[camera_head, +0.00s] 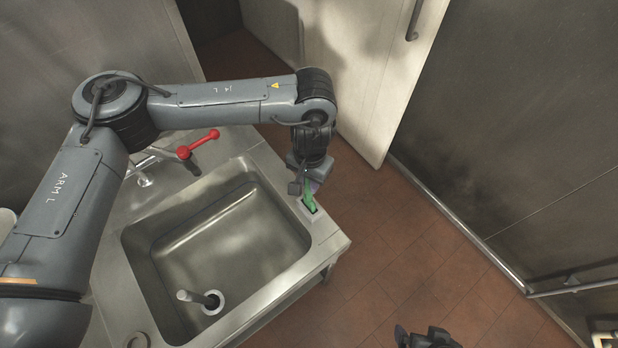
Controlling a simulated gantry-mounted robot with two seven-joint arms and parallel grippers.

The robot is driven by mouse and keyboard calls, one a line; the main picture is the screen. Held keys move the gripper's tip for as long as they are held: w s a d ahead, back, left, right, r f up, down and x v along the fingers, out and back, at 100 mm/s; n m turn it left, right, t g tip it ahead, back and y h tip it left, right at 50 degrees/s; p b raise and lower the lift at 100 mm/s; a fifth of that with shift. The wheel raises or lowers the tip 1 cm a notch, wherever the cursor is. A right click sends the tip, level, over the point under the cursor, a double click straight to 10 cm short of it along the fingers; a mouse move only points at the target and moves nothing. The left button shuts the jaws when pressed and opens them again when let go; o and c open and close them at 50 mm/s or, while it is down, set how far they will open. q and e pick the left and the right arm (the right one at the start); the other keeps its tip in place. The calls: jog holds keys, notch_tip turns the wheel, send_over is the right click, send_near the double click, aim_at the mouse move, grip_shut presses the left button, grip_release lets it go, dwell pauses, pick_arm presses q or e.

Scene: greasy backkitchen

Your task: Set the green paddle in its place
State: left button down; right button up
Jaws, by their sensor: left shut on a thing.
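The green paddle (309,199) is upright or nearly so at the right rim of the sink counter. My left gripper (310,184) points down from above and is shut on its upper part, which the gripper partly hides. The paddle's lower end is at a small pale holder (304,212) with a dark slot, on the counter's right edge. I cannot tell how deep the paddle sits in the slot. My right gripper (424,338) shows only in part at the bottom edge, over the floor, and its fingers are unclear.
A steel sink basin (215,250) with a drain and standing pipe (190,297) lies left of the holder. A red-handled tap lever (198,145) stands at the back. A pale door (350,60) is behind. Tiled floor (400,240) is clear at the right.

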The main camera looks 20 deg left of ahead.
pick_arm(q)
jog(key=shift+f, duration=0.4)
jog(key=c, duration=0.8)
grip_release()
jog(key=shift+c, duration=0.2)
jog(key=r+b, duration=0.1)
jog(key=r, duration=0.9)
jog(key=shift+w+r, duration=0.1)
jog(key=shift+w, duration=0.1)
jog(key=shift+r, duration=0.3)
